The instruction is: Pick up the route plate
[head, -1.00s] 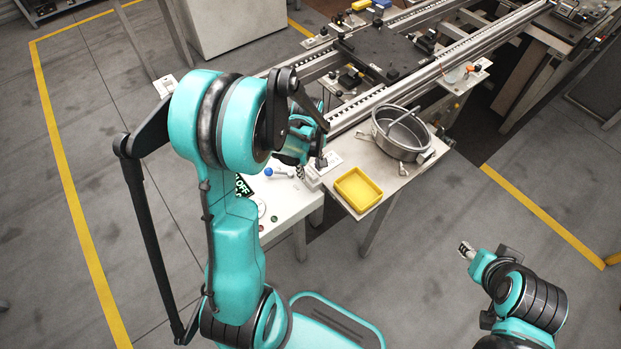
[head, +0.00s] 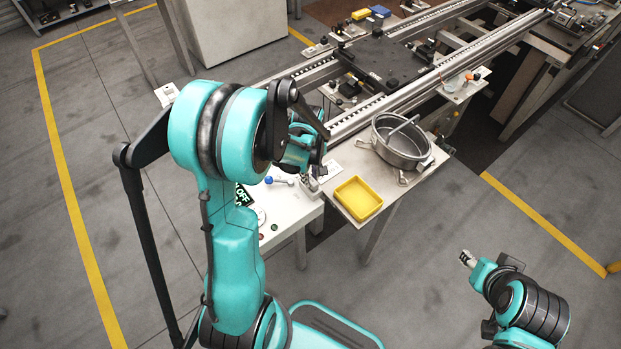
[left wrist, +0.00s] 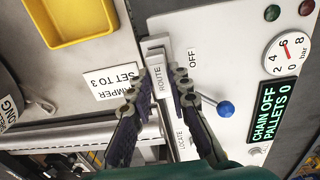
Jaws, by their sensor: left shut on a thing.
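The route plate (left wrist: 158,82) is a narrow pale grey plate lettered ROUTE. In the left wrist view it stands between the two dark fingers of my left gripper (left wrist: 164,80), which is shut on it. It sits at the edge of a white control panel (left wrist: 205,60), and I cannot tell whether it is clear of the panel. In the head view my left gripper (head: 310,180) is at the panel's far right corner, partly hidden by my arm. My right gripper (head: 467,259) is over open floor at the lower right, too small to tell its jaws.
A blue-knobbed lever (left wrist: 225,108), a gauge (left wrist: 287,53) and a green-lettered display (left wrist: 272,123) are on the panel close by. A yellow tray (head: 358,198) and a round metal pan (head: 401,142) stand on the adjoining table. Conveyor rails (head: 425,88) run behind.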

